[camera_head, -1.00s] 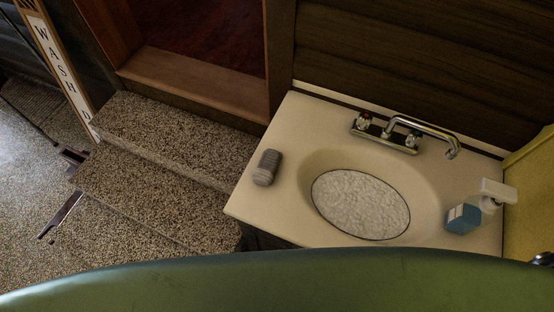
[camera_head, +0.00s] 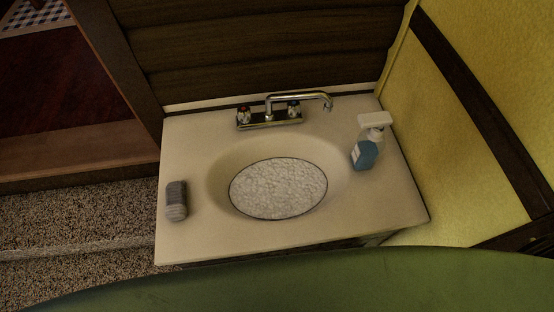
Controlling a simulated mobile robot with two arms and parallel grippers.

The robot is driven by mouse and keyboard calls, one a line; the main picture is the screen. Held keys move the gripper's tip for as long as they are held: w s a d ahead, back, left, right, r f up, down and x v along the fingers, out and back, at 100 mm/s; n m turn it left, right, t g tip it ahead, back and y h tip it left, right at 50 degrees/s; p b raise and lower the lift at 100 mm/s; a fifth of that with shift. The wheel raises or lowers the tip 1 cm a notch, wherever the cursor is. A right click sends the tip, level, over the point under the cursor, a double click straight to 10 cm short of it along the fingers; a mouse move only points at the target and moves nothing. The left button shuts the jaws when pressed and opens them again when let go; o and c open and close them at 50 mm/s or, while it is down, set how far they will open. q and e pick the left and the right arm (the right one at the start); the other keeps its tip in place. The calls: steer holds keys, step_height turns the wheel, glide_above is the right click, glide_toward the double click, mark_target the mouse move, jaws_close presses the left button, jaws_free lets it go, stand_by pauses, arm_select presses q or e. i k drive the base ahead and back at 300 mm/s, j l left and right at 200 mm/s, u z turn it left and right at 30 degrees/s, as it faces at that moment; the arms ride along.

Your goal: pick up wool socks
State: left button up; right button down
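A small grey rolled bundle (camera_head: 177,201), which looks like the wool socks, lies on the left side of the cream sink counter (camera_head: 290,240). It sits left of the oval basin, near the counter's left edge. Neither of my grippers shows in the head view.
The basin holds a pale, lumpy surface (camera_head: 278,188). A chrome faucet (camera_head: 270,117) stands behind it. A blue soap bottle with a white pump (camera_head: 366,153) stands at the right. A wooden wall is behind and a yellow wall (camera_head: 460,140) to the right. Speckled steps (camera_head: 70,220) lie to the left.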

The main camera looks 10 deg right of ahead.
mark_target(175, 195)
steer(key=u, duration=0.9)
